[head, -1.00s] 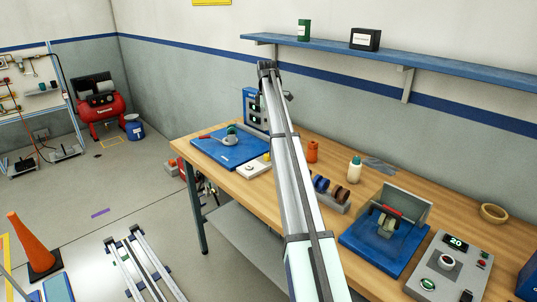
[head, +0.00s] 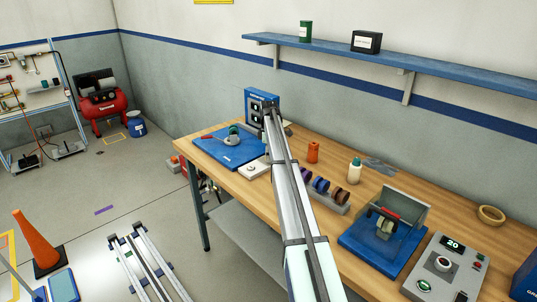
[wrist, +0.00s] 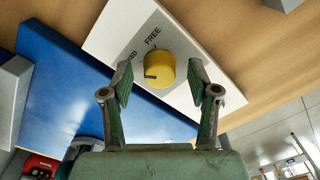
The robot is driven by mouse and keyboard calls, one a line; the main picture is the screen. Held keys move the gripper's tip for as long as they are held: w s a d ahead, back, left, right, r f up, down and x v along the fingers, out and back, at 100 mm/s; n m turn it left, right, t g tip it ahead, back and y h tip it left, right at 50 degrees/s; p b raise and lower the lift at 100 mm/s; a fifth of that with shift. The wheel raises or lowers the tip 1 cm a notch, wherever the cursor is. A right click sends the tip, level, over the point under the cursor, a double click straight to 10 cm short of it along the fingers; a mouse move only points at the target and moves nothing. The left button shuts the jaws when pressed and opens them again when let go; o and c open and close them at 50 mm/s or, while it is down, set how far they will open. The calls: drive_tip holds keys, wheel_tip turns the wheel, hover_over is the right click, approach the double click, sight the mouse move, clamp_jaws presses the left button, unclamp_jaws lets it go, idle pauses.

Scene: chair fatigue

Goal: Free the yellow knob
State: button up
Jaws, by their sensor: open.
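The yellow knob (wrist: 160,72) stands on a white plate (wrist: 115,35) on the wooden bench. The plate reads "FREE" above the knob and a partly hidden word ending in "KED" to its upper left. A dark mark shows at the knob's left side. My gripper (wrist: 160,80) is open, one finger left and one right of the knob, with gaps visible on both sides; I cannot tell its height above the plate. In the head view the plate (head: 254,169) lies beside the blue board, and my arm hides the knob and the gripper.
A blue board (head: 225,153) with a grey-and-green piece on it lies left of the plate. A blue box (head: 256,97) stands behind. An orange container (head: 313,153), a row of spools (head: 340,198) and a blue-based fixture (head: 370,246) stand to the right.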

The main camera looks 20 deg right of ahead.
clamp_jaws()
drive_tip(key=shift+m, duration=0.3)
drive_tip(key=m, duration=0.6)
drive_tip(key=shift+f+b, duration=0.1)
drive_tip(key=shift+b, duration=0.2)
drive_tip(key=m, duration=0.3)
drive_tip(key=shift+m, duration=2)
drive_tip(key=shift+s+m, duration=0.1)
drive_tip(key=shift+m, duration=0.2)
